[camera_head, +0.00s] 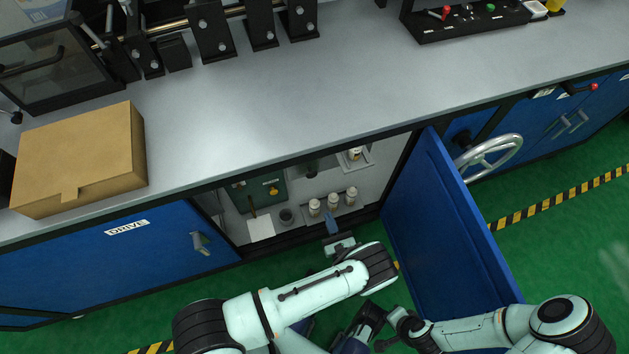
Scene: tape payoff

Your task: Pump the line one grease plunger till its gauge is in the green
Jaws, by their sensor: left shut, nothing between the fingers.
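The cabinet under the bench is open, and its interior (300,238) shows. Inside stands a dark green box (268,201) with a yellow knob (273,191). Several small pale cylinders with brownish tops stand inside, including one at the front (333,201). I cannot tell which thing is the line one plunger, and no gauge can be made out.
The blue door (445,225) stands open to the right of the opening. A handwheel (488,156) is beyond it. A dark cup (286,216) and a white sheet (260,227) are inside at the left. A cardboard box (82,155) sits on the grey bench (270,105).

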